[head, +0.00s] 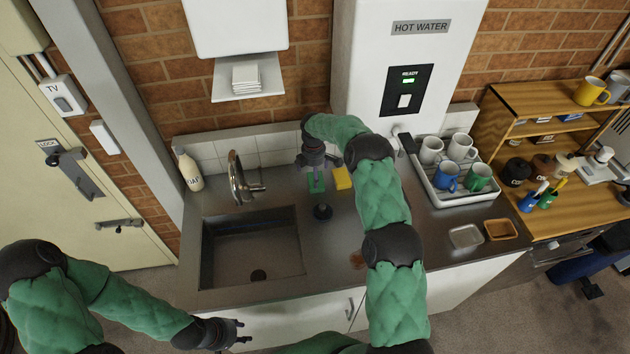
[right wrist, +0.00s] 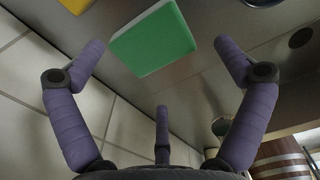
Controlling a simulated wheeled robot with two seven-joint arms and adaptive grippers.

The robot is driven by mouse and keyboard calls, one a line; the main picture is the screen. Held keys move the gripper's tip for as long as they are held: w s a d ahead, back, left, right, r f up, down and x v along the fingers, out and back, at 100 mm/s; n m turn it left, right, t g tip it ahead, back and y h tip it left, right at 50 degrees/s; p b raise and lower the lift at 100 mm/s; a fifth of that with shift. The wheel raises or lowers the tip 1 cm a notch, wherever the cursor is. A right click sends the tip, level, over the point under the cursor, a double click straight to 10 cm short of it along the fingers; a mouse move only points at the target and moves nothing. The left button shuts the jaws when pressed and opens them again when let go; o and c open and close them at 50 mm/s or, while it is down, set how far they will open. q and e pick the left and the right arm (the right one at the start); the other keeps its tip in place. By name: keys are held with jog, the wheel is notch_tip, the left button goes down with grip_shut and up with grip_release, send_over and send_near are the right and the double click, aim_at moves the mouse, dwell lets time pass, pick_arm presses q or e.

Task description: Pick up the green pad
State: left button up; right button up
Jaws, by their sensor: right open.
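The green pad (head: 316,182) lies on the steel counter right of the sink, by the tiled back wall, partly hidden under my right gripper in the head view. In the right wrist view the green pad (right wrist: 152,38) is a flat green square with a pale edge, ahead of the fingers and apart from them. My right gripper (head: 318,161) is above the pad, and its spread fingers (right wrist: 162,60) are open and empty. My left gripper (head: 240,334) is low in front of the cabinet, far from the pad; its finger opening is unclear.
A yellow pad (head: 342,178) lies close right of the green one. A dark plug (head: 322,211) stands in front. The sink (head: 250,250) and tap (head: 240,180) are left.

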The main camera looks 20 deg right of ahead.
jog(key=shift+w+d+f, duration=0.15)
jog(key=shift+f, duration=1.1)
jog(key=shift+w+d+f, duration=0.1)
jog(key=shift+f, duration=1.1)
jog(key=shift+c, duration=0.3)
jog(key=c, duration=1)
